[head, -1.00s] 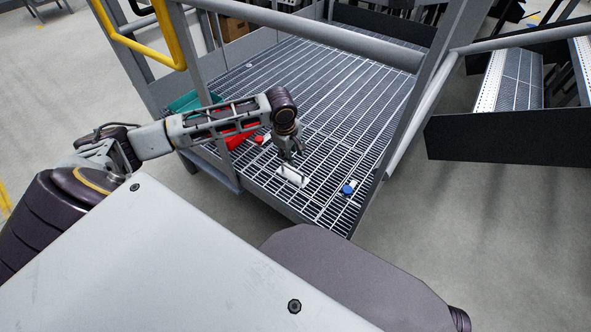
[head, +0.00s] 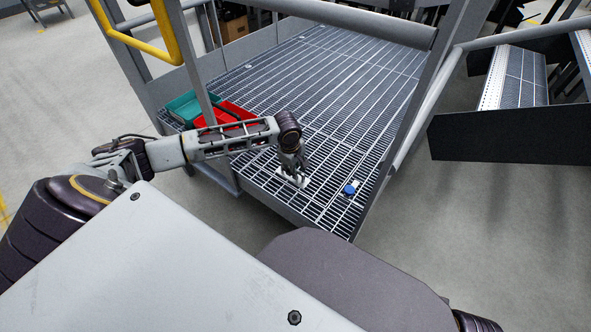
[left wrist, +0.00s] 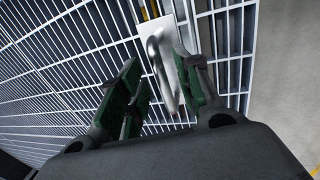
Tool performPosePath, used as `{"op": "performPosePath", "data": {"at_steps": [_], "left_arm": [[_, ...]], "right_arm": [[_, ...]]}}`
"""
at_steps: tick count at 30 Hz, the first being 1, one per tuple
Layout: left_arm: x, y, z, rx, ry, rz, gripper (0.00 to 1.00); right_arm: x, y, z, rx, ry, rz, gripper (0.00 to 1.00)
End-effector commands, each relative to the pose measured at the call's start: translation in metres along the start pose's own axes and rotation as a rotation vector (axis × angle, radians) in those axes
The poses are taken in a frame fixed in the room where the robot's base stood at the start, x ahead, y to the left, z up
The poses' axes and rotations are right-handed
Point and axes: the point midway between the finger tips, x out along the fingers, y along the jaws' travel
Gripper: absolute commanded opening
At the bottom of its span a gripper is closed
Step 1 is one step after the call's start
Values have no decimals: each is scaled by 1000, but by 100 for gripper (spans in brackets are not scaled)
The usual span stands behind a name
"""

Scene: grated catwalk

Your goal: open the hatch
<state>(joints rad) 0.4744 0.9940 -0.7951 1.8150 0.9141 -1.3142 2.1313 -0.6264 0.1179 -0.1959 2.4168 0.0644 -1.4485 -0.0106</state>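A pale metal plate with a raised bar handle (left wrist: 160,52) sits on the grating; I take it as the hatch handle. In the head view the plate (head: 304,183) is mostly hidden by my left gripper (head: 291,176), which points down at it. In the left wrist view my left gripper (left wrist: 160,90) is open, with the bar between its green-padded fingers and closer to the right finger. I cannot tell whether either finger touches it. The hatch's edges are not clear within the catwalk grating (head: 330,100). My right gripper is not in view.
A green bin (head: 190,106) and a red bin (head: 228,113) stand at the catwalk's left edge. A small blue item (head: 350,188) lies on the grating right of my gripper. Grey posts and a railing (head: 340,30) frame the catwalk. Steps (head: 515,78) stand at right.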

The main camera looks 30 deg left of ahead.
Motion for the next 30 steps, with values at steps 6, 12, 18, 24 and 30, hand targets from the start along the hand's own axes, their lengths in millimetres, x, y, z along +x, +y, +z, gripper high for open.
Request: {"op": "performPosePath", "data": {"at_steps": [6, 12, 18, 24, 30], "left_arm": [[2, 0, 0, 0, 0, 0, 34], [2, 0, 0, 0, 0, 0, 26], [2, 0, 0, -1, 0, 0, 0], [2, 0, 0, 0, 0, -1, 0], [2, 0, 0, 0, 0, -1, 0]], "right_arm": [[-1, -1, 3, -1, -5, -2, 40], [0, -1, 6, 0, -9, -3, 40], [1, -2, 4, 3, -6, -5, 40], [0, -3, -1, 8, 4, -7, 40], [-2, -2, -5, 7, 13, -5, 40]]}}
